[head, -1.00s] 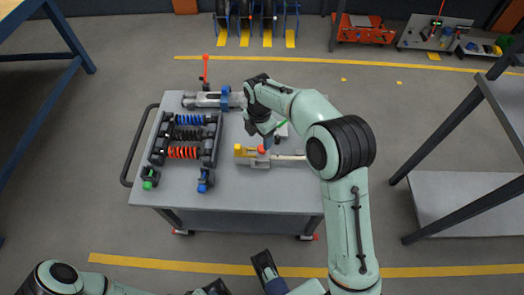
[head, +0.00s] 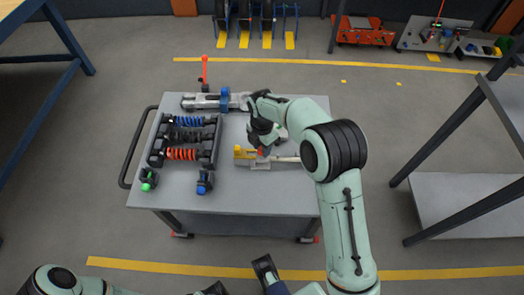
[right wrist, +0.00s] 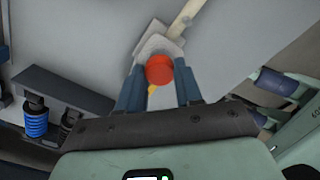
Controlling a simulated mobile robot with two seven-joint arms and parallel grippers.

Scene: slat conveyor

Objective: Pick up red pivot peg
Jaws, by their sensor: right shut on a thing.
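The red pivot peg (right wrist: 159,69) shows its round red head between the two blue fingers of my right gripper (right wrist: 158,88) in the right wrist view. The fingers are shut on it. In the head view my right gripper (head: 262,150) is low over the cart, and a bit of the red peg (head: 260,153) shows under it. The peg is at the grey and yellow fixture (head: 245,153); I cannot tell whether it is still seated there.
A rack with blue, black and red spring dampers (head: 183,153) stands left on the cart (head: 250,193). Green (head: 147,180) and blue (head: 204,182) small parts sit at its front. A grey clamp device with a blue collar (head: 225,98) lies behind. The cart's front right is clear.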

